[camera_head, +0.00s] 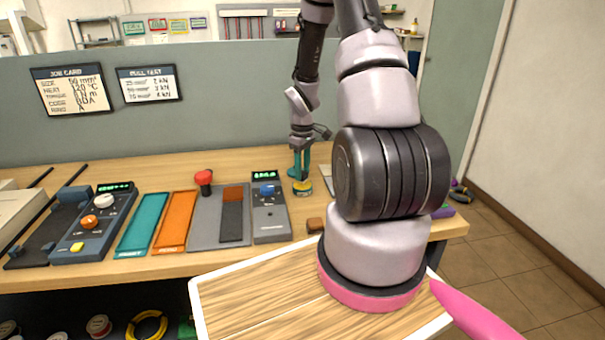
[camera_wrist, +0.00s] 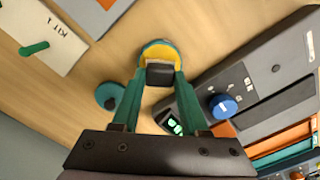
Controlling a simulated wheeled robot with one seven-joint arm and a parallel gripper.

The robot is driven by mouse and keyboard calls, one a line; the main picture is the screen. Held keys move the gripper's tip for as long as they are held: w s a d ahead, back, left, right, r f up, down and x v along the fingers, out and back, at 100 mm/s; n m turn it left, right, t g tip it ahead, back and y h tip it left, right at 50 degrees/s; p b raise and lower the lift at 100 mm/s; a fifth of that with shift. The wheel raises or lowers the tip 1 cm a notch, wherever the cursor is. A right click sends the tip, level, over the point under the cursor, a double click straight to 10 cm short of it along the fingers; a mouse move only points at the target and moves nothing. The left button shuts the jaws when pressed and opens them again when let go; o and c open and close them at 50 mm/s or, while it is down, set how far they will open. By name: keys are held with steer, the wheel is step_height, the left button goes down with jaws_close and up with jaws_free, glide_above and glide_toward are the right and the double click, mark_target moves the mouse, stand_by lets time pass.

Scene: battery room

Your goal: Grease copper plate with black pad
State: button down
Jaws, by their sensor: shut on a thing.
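My gripper (camera_head: 301,175) is over the back of the bench in the head view. In the wrist view its teal fingers (camera_wrist: 160,88) are shut on a small black pad (camera_wrist: 160,74). A round tin with yellow contents (camera_wrist: 157,47) sits directly beyond the pad and shows under the gripper in the head view (camera_head: 302,188). I cannot tell whether the pad touches the yellow contents. A copper-coloured plate (camera_head: 233,194) lies at the far end of a dark strip on a grey base (camera_head: 205,228), left of the gripper.
A grey device with a blue knob (camera_head: 269,215) stands between the grey base and the tin. A round teal piece (camera_wrist: 112,95) lies near the fingers. A brown block (camera_head: 315,225) is near the front edge.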

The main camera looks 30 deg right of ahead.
steer(key=shift+r, duration=2.85)
